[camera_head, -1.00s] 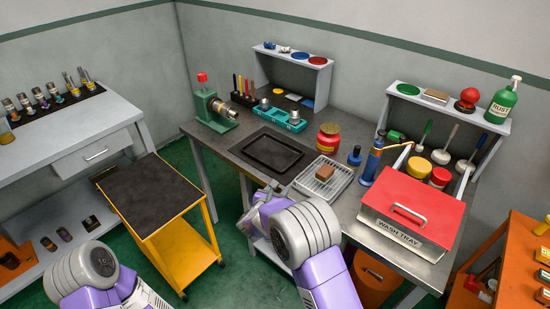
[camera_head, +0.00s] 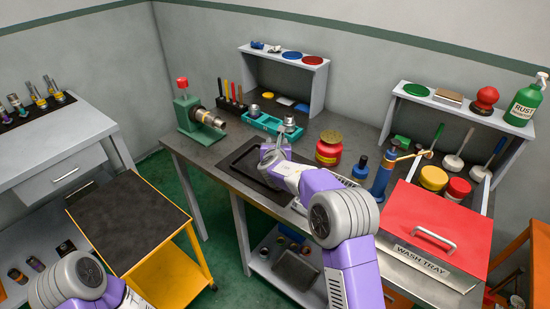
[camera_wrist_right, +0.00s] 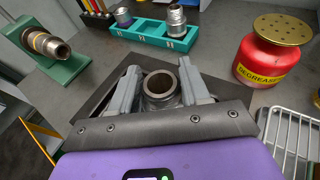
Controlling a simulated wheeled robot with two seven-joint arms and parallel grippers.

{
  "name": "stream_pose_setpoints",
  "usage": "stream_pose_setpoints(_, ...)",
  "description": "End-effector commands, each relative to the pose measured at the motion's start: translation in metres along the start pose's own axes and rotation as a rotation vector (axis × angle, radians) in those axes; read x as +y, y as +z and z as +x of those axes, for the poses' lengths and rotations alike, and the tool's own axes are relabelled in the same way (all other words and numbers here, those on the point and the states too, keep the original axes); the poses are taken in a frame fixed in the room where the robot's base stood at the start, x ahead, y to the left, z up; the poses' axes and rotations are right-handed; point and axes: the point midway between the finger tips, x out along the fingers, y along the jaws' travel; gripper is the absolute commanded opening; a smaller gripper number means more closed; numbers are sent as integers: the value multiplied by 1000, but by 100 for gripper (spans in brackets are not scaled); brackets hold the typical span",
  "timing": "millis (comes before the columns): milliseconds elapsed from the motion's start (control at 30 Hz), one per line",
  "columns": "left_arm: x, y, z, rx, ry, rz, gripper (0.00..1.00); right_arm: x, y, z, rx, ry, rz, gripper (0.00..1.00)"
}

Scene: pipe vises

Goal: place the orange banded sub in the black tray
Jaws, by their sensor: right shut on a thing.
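My right gripper (camera_head: 273,150) is over the black tray (camera_head: 236,162) on the dark bench. In the right wrist view, its two fingers (camera_wrist_right: 160,88) are shut on a round grey metal sub (camera_wrist_right: 160,83) with an open bore facing up. The sub stands roughly upright between the fingers; its band is hidden, so I cannot tell its colour. The tray shows behind the fingers (camera_wrist_right: 98,98); I cannot tell whether the sub touches its floor.
A green vise (camera_head: 189,115) holding a banded pipe stands left of the tray. A teal holder (camera_head: 272,124) with metal subs is behind it. A red degreaser can (camera_head: 329,148), blue bottle (camera_head: 360,168) and red wash tray box (camera_head: 437,225) stand to the right.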

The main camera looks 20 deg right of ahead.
Motion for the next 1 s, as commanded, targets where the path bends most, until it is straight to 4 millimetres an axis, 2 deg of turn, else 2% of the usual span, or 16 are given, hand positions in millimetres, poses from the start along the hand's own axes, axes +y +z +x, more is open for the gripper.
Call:
stream_pose_setpoints(200,-5,-1,13,1,0,0,43,0,-35,11,1,-1,-2,4)
stream_pose_setpoints(300,-6,-1,16,1,0,0,43,0,-44,14,-1,-1,0,4)
stream_pose_setpoints(600,-6,-1,16,1,0,0,43,0,-45,14,-2,0,0,4)
stream_pose_setpoints(633,-6,-1,16,1,0,0,43,0,-47,14,1,0,0,49)
stream_pose_setpoints(800,-6,-1,16,1,0,0,43,0,-46,14,1,0,0,71)
stream_pose_setpoints(1000,-6,-1,15,1,0,0,43,0,-46,14,0,0,0,71)
